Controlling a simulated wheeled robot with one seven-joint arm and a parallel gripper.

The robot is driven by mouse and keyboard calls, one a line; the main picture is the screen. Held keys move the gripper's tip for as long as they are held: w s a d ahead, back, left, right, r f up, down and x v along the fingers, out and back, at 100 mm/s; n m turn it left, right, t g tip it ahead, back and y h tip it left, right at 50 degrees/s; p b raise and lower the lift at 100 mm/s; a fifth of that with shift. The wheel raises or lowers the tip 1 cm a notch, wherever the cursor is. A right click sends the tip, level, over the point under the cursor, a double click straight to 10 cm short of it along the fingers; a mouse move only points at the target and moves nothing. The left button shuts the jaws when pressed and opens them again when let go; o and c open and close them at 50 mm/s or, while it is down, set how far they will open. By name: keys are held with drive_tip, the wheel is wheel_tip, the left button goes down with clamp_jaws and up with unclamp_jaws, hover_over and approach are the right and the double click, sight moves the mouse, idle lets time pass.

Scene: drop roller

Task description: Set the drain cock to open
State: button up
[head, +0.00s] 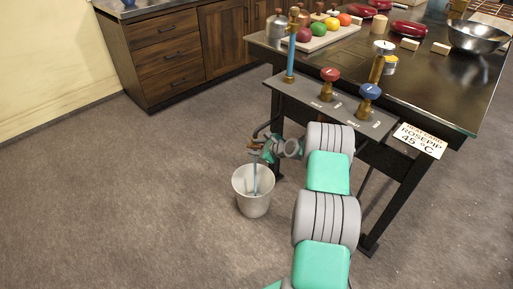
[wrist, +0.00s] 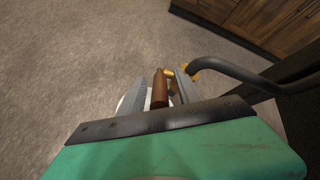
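The drain cock's brown lever (wrist: 160,90) lies between my gripper's two fingers in the wrist view, with brass fittings (wrist: 168,73) at its far end. My gripper (wrist: 160,92) is open around the lever, with a gap visible on each side. In the head view my gripper (head: 259,148) is at the cock, below the bench's left side, and hides most of it. A thin bluish stream (head: 255,180) runs from there down into a white bucket (head: 253,205) on the floor.
The dark bench (head: 430,90) carries a panel with a red knob (head: 330,75), a blue knob (head: 371,91) and a blue sight tube (head: 291,55). A sign (head: 420,140) hangs at its edge. A dark hose (wrist: 235,72) curves right of my gripper. Floor at left is clear.

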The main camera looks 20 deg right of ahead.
drive_tip(key=p+v, duration=0.1)
drive_tip(key=v, duration=0.6)
drive_tip(key=shift+s+r+p, duration=0.2)
drive_tip(key=shift+s+p, duration=0.1)
drive_tip(key=shift+p, duration=0.05)
drive_tip(key=shift+d, duration=0.1)
drive_tip(key=shift+c, duration=0.2)
